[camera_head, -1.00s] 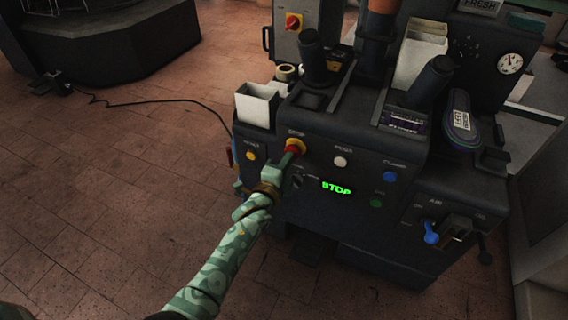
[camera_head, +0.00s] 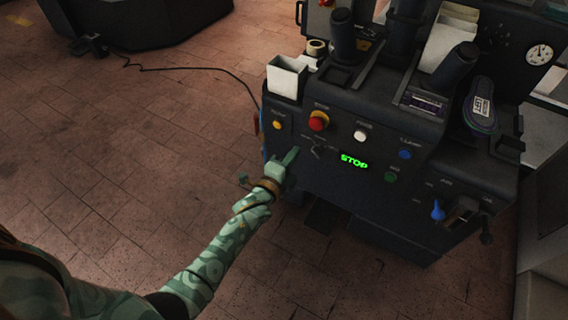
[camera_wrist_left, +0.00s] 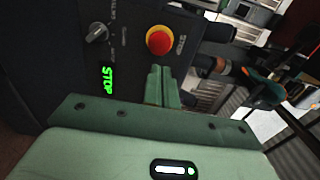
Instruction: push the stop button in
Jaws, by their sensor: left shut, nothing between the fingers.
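The stop button (camera_head: 318,120) is a red mushroom knob on a yellow collar, on the front panel of the dark press under a "STOP" label. It also shows in the left wrist view (camera_wrist_left: 159,40), just beyond the fingertips. My left gripper (camera_head: 291,153) is shut and empty. Its fingertips are below and left of the button in the head view, apart from it. In the left wrist view the shut fingers (camera_wrist_left: 162,85) point toward the button with a gap. A green display (camera_head: 354,160) reads "STOP". My right gripper is not in view.
Close to the stop button are a yellow button (camera_head: 277,125), a white button (camera_head: 360,136) and a small selector switch (camera_head: 318,151). A blue button (camera_head: 405,154) and a green button (camera_head: 390,177) sit further right.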

